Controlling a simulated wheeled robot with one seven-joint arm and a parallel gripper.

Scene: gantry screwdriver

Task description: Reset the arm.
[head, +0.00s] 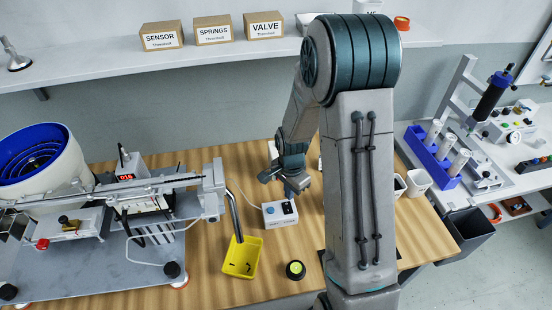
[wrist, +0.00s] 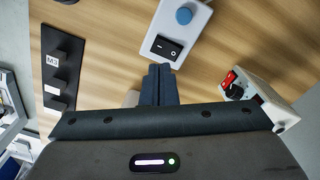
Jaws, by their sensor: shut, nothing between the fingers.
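My arm rises in the middle of the head view and bends down over the wooden table (head: 210,283). My gripper (head: 290,192) points down just above or beside a small white control box (head: 281,213). In the wrist view my gripper (wrist: 160,72) is shut, with its two fingers together and nothing between them. The box there (wrist: 183,33) has a blue round knob and a black rocker switch, just beyond the fingertips. I cannot tell from these views whether the fingers touch it.
A yellow bin (head: 241,258) with small dark parts and a round black-and-green item (head: 295,270) are on the table. A bowl feeder (head: 40,160) stands left. A white box with a red switch (wrist: 243,86) and a black strip (wrist: 63,80) flank my gripper.

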